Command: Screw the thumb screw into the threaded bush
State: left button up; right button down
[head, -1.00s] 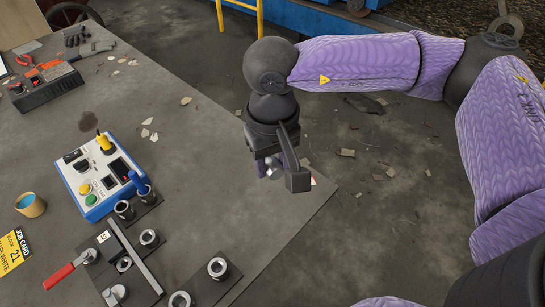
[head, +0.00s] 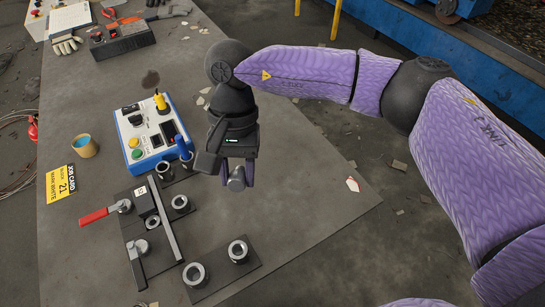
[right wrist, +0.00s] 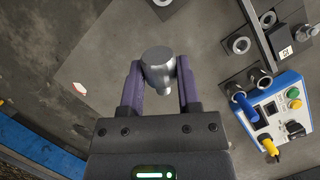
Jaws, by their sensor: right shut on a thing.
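My right gripper (head: 236,180) is shut on a silver metal piece that looks like the thumb screw (head: 237,183). In the right wrist view the thumb screw (right wrist: 158,66) shows a smooth round head, held between the two purple fingers. It hangs above the table, apart from the fixtures. Several dark round bushes with bright rims stand on dark plates to the left and front, among them a front bush (head: 195,274), another front bush (head: 238,250) and one beside the clamp bar (head: 180,204). I cannot tell which one is the threaded bush. My left gripper is not in view.
A blue-and-white control box (head: 148,132) stands behind the bushes, with a blue-topped piece (head: 183,148) by its corner. A red-handled clamp (head: 94,216) and a dark bar (head: 162,225) sit at the left. The table (head: 310,205) is bare at the right.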

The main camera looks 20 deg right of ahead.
jog(key=w+a+f+m+y+b, duration=0.1)
jog(key=a+f+m+y+b, duration=0.1)
jog(key=a+m+y, duration=0.9)
jog(key=w+f+m+t+y, duration=0.1)
jog(key=m+t, duration=0.2)
jog(key=t, duration=0.1)
jog(key=w+a+f+m+t+y+b, duration=0.1)
jog(key=w+f+m+t, duration=0.1)
jog(key=t, duration=0.3)
jog(key=w+f+m+t+b, duration=0.1)
jog(key=w+m+t, duration=0.1)
jog(key=m+t, duration=0.2)
jog(key=shift+w+a+f+m+t+y, duration=0.2)
jog(key=shift+m+t+y, duration=0.15)
jog(key=shift+m, duration=0.25)
jog(key=shift+s+d+r, duration=0.1)
